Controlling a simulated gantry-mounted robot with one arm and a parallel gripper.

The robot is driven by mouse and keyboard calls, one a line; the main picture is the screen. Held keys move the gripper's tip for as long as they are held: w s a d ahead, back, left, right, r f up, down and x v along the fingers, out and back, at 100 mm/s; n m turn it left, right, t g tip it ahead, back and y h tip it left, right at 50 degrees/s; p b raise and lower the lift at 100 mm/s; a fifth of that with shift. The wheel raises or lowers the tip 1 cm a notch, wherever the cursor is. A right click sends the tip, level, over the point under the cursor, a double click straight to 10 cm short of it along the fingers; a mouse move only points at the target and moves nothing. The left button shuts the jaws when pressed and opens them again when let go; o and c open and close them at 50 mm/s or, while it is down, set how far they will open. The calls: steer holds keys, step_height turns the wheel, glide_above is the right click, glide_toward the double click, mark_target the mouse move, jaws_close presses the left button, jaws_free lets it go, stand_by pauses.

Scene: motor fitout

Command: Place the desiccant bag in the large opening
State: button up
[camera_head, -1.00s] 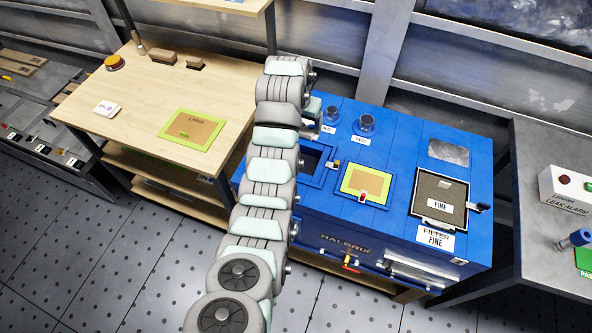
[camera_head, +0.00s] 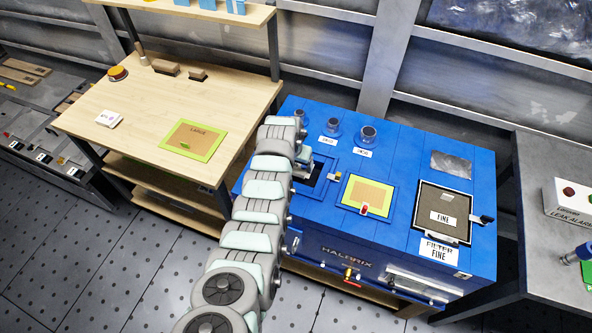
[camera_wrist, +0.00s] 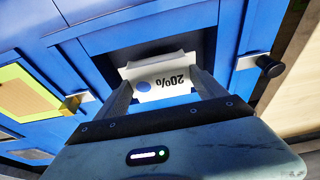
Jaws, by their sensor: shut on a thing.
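My gripper (camera_wrist: 164,88) is shut on a white desiccant bag (camera_wrist: 168,74) marked "20%" with a blue dot. In the wrist view the bag is between both fingers, in front of a dark rectangular opening (camera_wrist: 205,42) in the blue housing. I cannot tell whether its edge is past the rim. In the head view my gripper (camera_head: 306,160) is at the uncovered opening (camera_head: 322,172) at the left of the blue machine (camera_head: 340,235), and the arm hides part of that opening. The bag cannot be made out there.
A green-edged cover labelled LARGE (camera_head: 193,140) and another small white bag (camera_head: 109,118) lie on the wooden table (camera_head: 150,95). A green-edged panel (camera_head: 367,194) fills the middle opening. A FINE filter (camera_head: 443,212) sits at the right. Latches stand beside the openings.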

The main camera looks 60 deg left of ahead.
mark_target(296, 170)
steer(key=shift+f+b, duration=0.5)
steer(key=shift+f, duration=1.35)
steer(key=shift+f, duration=0.15)
steer(key=o, duration=1.6)
steer(key=shift+r+p, duration=0.4)
steer(key=shift+r, duration=0.4)
steer(key=shift+s+d+r+p, duration=0.2)
steer(key=shift+r+p, duration=0.2)
steer(key=shift+r, duration=0.3)
steer(key=shift+v, duration=4.6)
steer(key=shift+d+f, duration=0.1)
